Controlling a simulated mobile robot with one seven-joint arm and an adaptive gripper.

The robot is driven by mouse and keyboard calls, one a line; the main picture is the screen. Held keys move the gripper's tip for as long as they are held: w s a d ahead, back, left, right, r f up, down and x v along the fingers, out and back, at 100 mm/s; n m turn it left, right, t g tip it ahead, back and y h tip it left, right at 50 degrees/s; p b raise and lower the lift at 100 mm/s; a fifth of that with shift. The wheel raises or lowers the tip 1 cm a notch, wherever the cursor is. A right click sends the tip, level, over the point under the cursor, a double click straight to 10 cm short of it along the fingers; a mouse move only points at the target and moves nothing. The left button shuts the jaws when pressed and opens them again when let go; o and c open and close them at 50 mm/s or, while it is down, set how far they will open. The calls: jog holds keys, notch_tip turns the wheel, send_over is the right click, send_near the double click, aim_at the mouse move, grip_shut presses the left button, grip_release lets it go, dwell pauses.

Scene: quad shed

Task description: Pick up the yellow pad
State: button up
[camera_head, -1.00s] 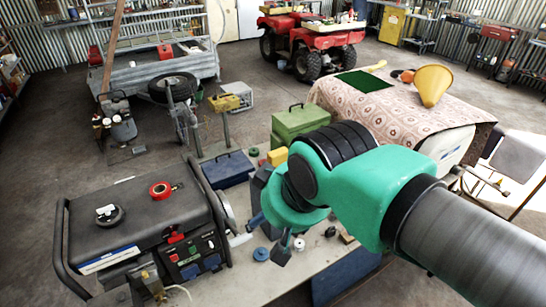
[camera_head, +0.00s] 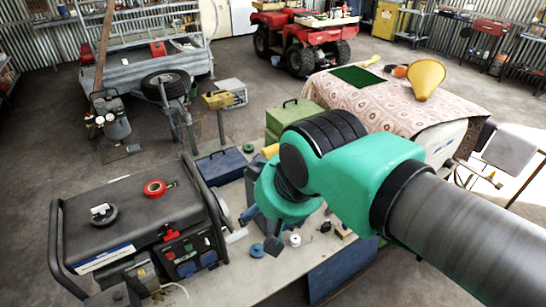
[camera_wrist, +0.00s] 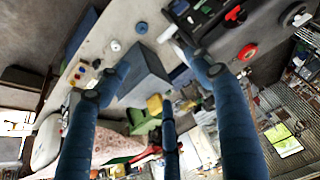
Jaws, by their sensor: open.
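The yellow pad (camera_head: 271,150) shows as a small yellow block beside the top of a dark grey box in the head view, partly covered by my green wrist. In the wrist view the yellow pad (camera_wrist: 154,104) lies at the end of the grey box (camera_wrist: 147,72), close to my middle finger. I cannot tell whether it rests on the box or behind it. My gripper (camera_head: 262,232) is open and empty above the bench. In the wrist view its blue fingers spread around the grey box, apart from the pad.
A generator (camera_head: 140,215) with a red tape roll (camera_head: 155,188) stands left of my gripper. A blue toolbox (camera_head: 221,166) and a green box (camera_head: 284,122) stand behind. A white spool (camera_head: 295,240) and a blue one (camera_head: 257,250) lie on the bench (camera_head: 240,285).

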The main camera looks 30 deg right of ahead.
jog(key=w+d+r+m+g+p, duration=0.25)
jog(key=w+r+m, duration=0.2)
jog(key=w, duration=0.45)
jog(key=m+g+y+p, duration=0.1)
jog(key=m+g+p, duration=0.2)
jog(key=m+p, duration=0.8)
send_over(275, 149)
jog(key=d+b, duration=0.2)
notch_tip(275, 149, down, 7)
jog(key=m, duration=0.2)
jog(key=shift+a, duration=0.2)
jog(key=shift+f, duration=0.15)
jog(key=shift+a+f, duration=0.2)
jog(key=shift+f, duration=1.15)
jog(key=shift+a+f, duration=0.15)
jog(key=shift+f, duration=1.25)
jog(key=shift+a+f, duration=0.2)
jog(key=shift+f, duration=1.15)
jog(key=shift+f, duration=0.15)
